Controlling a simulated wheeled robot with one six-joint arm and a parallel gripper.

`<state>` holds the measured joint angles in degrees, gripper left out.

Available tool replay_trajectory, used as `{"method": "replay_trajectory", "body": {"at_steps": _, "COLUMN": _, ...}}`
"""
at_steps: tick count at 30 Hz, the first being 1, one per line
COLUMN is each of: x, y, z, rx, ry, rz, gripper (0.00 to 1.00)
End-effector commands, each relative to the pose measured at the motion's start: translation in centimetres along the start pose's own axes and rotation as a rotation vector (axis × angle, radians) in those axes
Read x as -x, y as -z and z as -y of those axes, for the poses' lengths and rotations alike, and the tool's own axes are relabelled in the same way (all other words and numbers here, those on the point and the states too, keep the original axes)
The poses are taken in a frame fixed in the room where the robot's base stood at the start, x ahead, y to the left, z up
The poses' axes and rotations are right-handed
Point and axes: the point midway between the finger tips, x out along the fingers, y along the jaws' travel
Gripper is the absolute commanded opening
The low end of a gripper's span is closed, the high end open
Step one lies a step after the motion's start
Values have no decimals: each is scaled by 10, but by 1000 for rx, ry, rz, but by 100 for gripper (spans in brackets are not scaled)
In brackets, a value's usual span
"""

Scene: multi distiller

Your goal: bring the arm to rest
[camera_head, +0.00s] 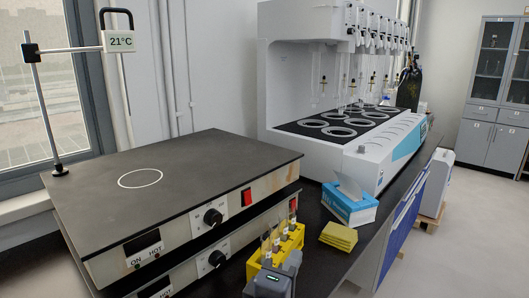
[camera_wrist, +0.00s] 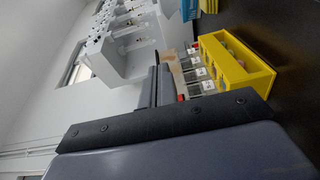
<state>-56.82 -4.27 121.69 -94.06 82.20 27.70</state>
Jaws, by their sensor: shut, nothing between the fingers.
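My gripper (camera_wrist: 158,85) shows in the wrist view as two dark parallel fingers reaching up from a wide dark bar. The fingers lie close together with nothing held between them. The yellow rack (camera_wrist: 240,70), with several small labelled vials (camera_wrist: 200,72) beside its wall, is to the right of the fingers. In the head view, a grey part of my arm (camera_head: 275,281) is at the bottom edge, in front of the yellow rack (camera_head: 293,240) and hiding some of it. I cannot make out the fingertips in that view.
A white multi-place distiller (camera_head: 345,140) stands behind. A blue-white box (camera_head: 350,205) and yellow pads (camera_head: 338,236) lie right of the rack. The floor at right is mostly clear.

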Motion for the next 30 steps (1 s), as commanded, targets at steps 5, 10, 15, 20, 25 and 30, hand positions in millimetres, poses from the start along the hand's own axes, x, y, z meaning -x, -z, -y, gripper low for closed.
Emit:
{"method": "replay_trajectory", "body": {"at_steps": 5, "x": 9, "y": -25, "z": -1, "rx": -2, "ry": -1, "rz": -1, "gripper": 0}}
{"method": "replay_trajectory", "body": {"at_steps": 10, "x": 16, "y": -46, "z": -1, "rx": -2, "ry": 0, "rz": -1, "gripper": 0}}
{"method": "replay_trajectory", "body": {"at_steps": 15, "x": 17, "y": -50, "z": 1, "rx": 3, "ry": 0, "rz": 2, "gripper": 0}}
{"method": "replay_trajectory", "body": {"at_steps": 20, "x": 10, "y": -29, "z": 1, "rx": 3, "ry": 0, "rz": 2, "gripper": 0}}
{"method": "replay_trajectory", "body": {"at_steps": 25, "x": 2, "y": -6, "z": 1, "rx": 2, "ry": 0, "rz": 2, "gripper": 0}}
{"method": "replay_trajectory", "body": {"at_steps": 30, "x": -6, "y": 18, "z": 1, "rx": 3, "ry": 0, "rz": 2, "gripper": 0}}
